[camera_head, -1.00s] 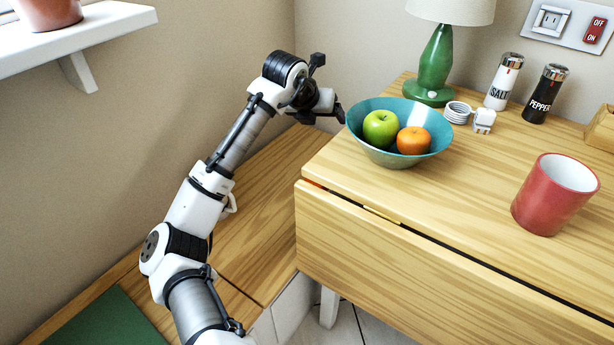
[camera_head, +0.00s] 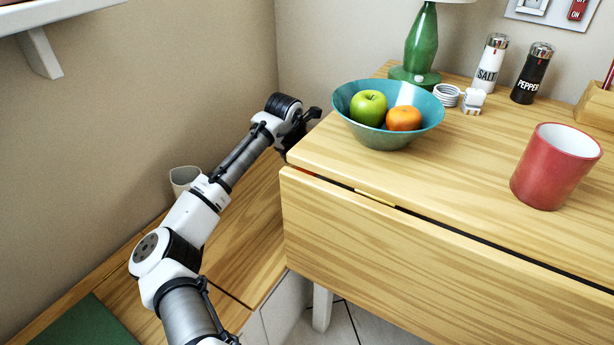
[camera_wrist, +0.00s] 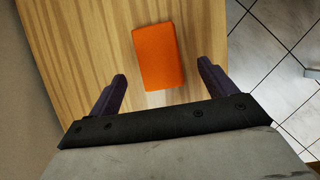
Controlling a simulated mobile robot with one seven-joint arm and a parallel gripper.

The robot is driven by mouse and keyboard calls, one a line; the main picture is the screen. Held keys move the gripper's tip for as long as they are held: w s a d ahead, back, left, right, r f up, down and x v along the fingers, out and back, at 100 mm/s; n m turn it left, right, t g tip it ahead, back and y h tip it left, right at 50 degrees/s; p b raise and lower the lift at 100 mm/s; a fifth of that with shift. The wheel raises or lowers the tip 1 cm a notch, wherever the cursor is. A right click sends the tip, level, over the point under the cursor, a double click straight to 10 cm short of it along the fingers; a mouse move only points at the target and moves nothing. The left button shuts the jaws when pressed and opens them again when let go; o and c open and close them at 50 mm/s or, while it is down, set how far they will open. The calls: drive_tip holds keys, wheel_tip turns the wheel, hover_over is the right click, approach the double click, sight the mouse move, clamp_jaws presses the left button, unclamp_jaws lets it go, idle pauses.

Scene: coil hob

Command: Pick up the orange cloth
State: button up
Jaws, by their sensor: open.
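The orange cloth (camera_wrist: 159,57) shows in the wrist view as a flat, folded rectangle lying on a wooden surface. My gripper (camera_wrist: 162,72) is open, with its two dark fingers spread left and right of the cloth's near end. The fingers are apart from the cloth and nothing is between them in their grasp. In the head view my gripper (camera_head: 298,132) is low by the left corner of the wooden table, partly hidden, and the cloth cannot be seen there.
The drop-leaf table (camera_head: 400,220) stands right of my arm, with a teal fruit bowl (camera_head: 385,138) near its corner and a red mug (camera_head: 548,175). A whitish cup (camera_head: 184,178) stands on the lower bench (camera_head: 245,220) by the wall. Tiled floor (camera_wrist: 270,45) lies right of the bench.

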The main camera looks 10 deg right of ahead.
drive_tip(key=shift+b+x, duration=0.75)
drive_tip(key=shift+x, duration=1.6)
drive_tip(key=shift+f, duration=0.2)
drive_tip(key=shift+c, duration=0.3)
drive_tip(key=c, duration=1)
wheel_tip(320, 180, up, 21)
drive_tip(key=p, duration=0.5)
drive_tip(key=shift+f+p, duration=0.2)
drive_tip(key=shift+p, duration=0.1)
